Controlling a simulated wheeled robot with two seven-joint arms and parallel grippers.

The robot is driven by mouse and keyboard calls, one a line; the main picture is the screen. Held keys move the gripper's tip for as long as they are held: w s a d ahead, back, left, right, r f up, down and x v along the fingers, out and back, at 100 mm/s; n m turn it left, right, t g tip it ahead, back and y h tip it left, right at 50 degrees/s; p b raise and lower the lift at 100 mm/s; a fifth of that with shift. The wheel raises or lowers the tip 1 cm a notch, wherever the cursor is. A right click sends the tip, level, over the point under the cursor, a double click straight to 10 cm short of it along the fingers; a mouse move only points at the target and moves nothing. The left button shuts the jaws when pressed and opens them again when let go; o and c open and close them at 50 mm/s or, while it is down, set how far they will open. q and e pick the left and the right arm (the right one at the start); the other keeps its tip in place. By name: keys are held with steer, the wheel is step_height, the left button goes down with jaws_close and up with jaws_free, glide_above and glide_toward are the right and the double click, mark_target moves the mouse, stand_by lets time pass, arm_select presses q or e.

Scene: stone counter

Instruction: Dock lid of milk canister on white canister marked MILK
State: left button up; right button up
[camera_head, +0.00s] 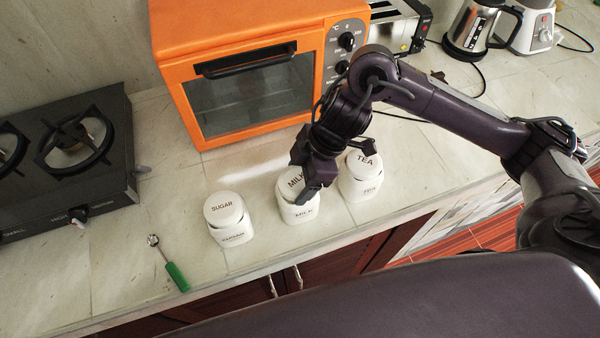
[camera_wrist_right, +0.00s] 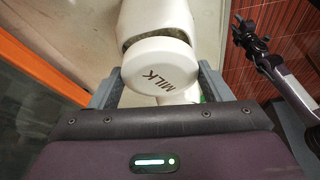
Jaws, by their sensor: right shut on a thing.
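The white canister marked MILK (camera_head: 300,214) stands upright on the counter, between two similar canisters. Its round white lid marked MILK (camera_head: 289,184) is at the canister's top and looks tilted. My right gripper (camera_head: 306,180) comes down from above and behind and is shut on this lid. In the right wrist view the lid (camera_wrist_right: 158,66) sits between the two grey fingers (camera_wrist_right: 157,88), its lettering facing the camera. I cannot tell whether the lid touches the rim all round, as the gripper hides part of it.
The SUGAR canister (camera_head: 233,238) stands left and the TEA canister (camera_head: 361,189) close on the right, both with lids. An orange oven (camera_head: 255,75) is behind. A green-handled tool (camera_head: 176,276) lies front left. A gas stove (camera_head: 75,165) is far left.

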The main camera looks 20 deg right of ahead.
stand_by(0.8)
steer(key=shift+f, duration=0.45)
stand_by(0.3)
steer(key=o, duration=0.7)
steer(key=p+v, duration=1)
steer(key=v, duration=0.1)
steer(key=shift+a+r, duration=0.1)
stand_by(0.7)
